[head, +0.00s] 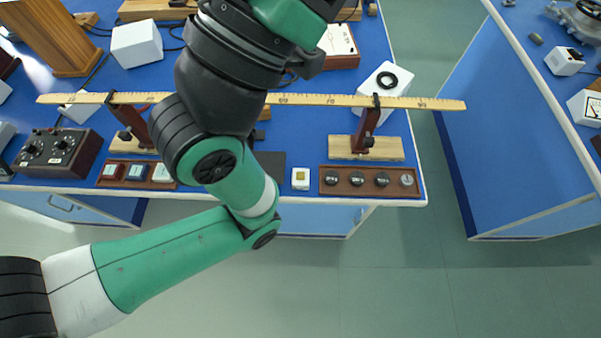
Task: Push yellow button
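A small white box with a yellow square button (300,175) on its top sits near the front edge of the blue bench (225,187). It lies just right of my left arm and left of a brown tray of dark knobs. Nothing covers the button in the head view. My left arm comes in from the lower left, bends in front of the bench and runs up past the top edge. Its gripper is not visible. My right gripper and arm are not in view.
A long wooden ruler (420,103) spans the bench on two stands. The knob tray (368,182) stands close right of the button box. A dark flat pad (270,162) lies left of it. Another blue bench (510,130) stands right across an open floor.

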